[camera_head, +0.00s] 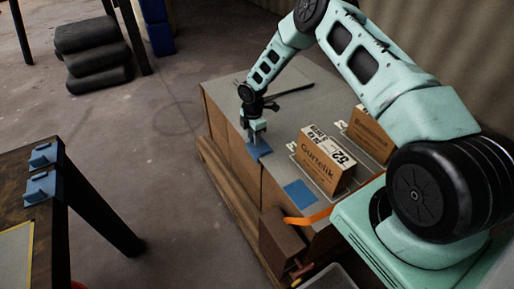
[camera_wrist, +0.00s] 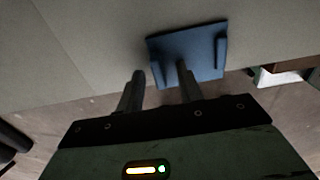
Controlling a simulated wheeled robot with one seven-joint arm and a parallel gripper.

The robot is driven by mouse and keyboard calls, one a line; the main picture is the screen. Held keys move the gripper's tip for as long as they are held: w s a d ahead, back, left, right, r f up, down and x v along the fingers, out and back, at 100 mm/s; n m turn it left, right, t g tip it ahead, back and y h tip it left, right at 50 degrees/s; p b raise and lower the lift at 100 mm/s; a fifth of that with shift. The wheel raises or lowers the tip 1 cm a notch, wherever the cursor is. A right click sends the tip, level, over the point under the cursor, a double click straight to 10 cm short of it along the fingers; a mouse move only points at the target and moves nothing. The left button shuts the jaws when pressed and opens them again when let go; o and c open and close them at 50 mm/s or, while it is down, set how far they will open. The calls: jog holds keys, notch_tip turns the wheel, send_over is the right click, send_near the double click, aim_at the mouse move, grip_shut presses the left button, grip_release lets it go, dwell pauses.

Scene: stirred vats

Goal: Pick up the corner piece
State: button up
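A blue corner piece (camera_head: 260,150) lies on the grey-topped crate (camera_head: 222,98), near its left edge. In the wrist view it is a blue plate (camera_wrist: 188,45) with raised parts at its sides. My gripper (camera_head: 257,138) points down right at the piece. In the wrist view my gripper's two fingers (camera_wrist: 160,70) are apart, with a clear gap between them. The right finger overlaps the plate in the picture and the left finger is just beside its left edge. I cannot tell whether either finger touches it.
A blue square (camera_head: 300,193) lies on the crate's near part. Two printed cartons (camera_head: 324,162) (camera_head: 371,133) stand to the right. A dark rod (camera_head: 285,93) lies behind. Blue pieces (camera_head: 40,187) sit on the left table (camera_head: 50,222). An orange strap (camera_head: 308,217) hangs near the front.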

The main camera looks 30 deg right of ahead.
grip_shut()
jog(key=shift+r, duration=0.15)
notch_tip(320, 180, up, 10)
jog(key=shift+p, duration=0.35)
